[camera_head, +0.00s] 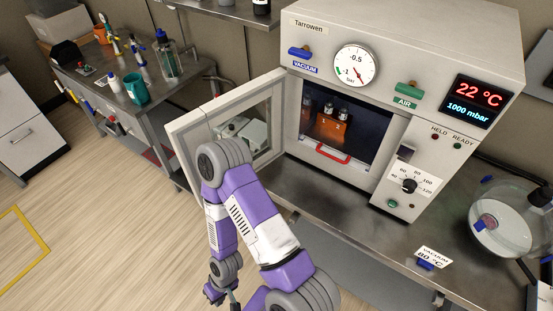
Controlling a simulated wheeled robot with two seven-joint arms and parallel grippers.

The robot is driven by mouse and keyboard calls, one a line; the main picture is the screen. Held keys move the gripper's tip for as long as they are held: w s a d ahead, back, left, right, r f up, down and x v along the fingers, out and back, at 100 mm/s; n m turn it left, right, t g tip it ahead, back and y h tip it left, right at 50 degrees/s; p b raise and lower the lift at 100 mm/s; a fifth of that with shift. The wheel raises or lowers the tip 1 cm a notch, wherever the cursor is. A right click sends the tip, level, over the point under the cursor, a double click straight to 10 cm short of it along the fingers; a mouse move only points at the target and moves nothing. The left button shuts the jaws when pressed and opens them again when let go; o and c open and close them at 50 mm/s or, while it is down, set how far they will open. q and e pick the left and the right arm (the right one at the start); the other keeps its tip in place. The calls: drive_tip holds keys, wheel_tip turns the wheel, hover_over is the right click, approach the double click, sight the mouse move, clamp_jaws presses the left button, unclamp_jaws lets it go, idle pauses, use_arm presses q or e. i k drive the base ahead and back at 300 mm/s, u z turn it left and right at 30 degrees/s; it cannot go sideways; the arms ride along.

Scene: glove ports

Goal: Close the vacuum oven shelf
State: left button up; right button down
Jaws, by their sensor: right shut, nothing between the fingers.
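The vacuum oven (428,45) stands on the steel bench. Its door (196,118) is swung open to the left, with a window in it. Inside the chamber, the shelf shows by its red handle (333,156) at the front lower edge of the opening. An orange block (331,130) with small vials stands on the shelf. How far the shelf sticks out is hard to tell. My right gripper (234,299) is small and partly cut off at the bottom edge, below the door, shut and apart from the shelf. My left gripper is out of view.
My right arm bends up in front of the open door and hides part of it. A glass desiccator (508,222) stands on the bench at right, near a vacuum label card (433,258). The bench top (335,205) before the oven is clear. A side table (142,112) holds cups and tools.

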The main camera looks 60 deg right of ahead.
sight(361, 143)
drive_tip(key=u, duration=0.25)
drive_tip(key=k, duration=1.85)
drive_tip(key=z, duration=0.65)
drive_tip(key=i, duration=0.5)
drive_tip(key=z, duration=0.05)
